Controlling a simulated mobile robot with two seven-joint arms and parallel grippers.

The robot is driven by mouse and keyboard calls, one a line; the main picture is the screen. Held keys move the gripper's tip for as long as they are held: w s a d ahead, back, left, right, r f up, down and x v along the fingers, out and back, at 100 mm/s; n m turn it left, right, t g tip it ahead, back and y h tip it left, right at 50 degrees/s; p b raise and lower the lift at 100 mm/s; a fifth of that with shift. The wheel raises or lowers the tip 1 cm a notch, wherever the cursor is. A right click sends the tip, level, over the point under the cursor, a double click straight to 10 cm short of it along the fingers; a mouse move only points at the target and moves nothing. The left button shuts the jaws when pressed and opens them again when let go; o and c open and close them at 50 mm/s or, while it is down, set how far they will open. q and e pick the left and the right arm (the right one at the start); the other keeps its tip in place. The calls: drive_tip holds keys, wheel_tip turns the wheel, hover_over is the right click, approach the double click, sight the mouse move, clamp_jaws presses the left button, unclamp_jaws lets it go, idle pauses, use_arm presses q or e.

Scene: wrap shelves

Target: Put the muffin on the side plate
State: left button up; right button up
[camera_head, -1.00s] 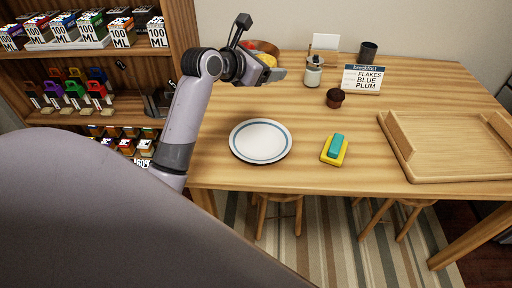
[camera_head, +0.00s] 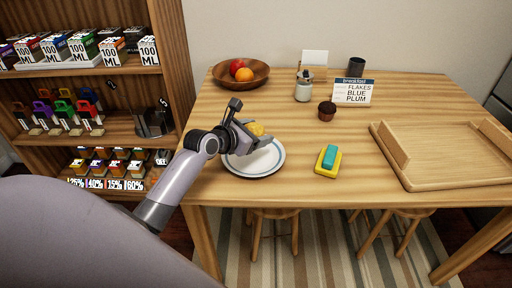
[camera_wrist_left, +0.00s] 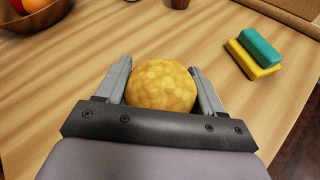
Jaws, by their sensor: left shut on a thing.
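The muffin (camera_head: 327,112), dark brown, stands on the table right of the side plate. Its lower part shows at the top edge of the left wrist view (camera_wrist_left: 180,3). The side plate (camera_head: 268,166) is white with a blue ring and lies near the table's front left. My left gripper (camera_head: 262,133) is over the plate's far part and hides some of it. It is shut on a yellow, bumpy, round thing (camera_wrist_left: 162,86), between its fingers in the left wrist view. The plate is not visible in that view. My right gripper is not in view.
A wooden bowl (camera_head: 226,79) with red and orange fruit stands at the back left. A jar (camera_head: 303,92), a breakfast sign (camera_head: 353,92) and a dark cup (camera_head: 356,66) are behind the muffin. A yellow and teal sponge (camera_head: 328,161) lies right of the plate, a wooden tray (camera_head: 440,176) farther right.

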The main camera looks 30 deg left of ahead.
sight(256, 154)
use_arm(q)
wheel_tip(256, 154, down, 4)
drive_tip(key=shift+r+b, duration=0.15)
drive_tip(key=shift+b, duration=0.35)
drive_tip(key=shift+f, duration=0.35)
drive_tip(key=shift+f, duration=0.15)
drive_tip(key=o, duration=1.1)
drive_tip(key=shift+c, duration=0.2)
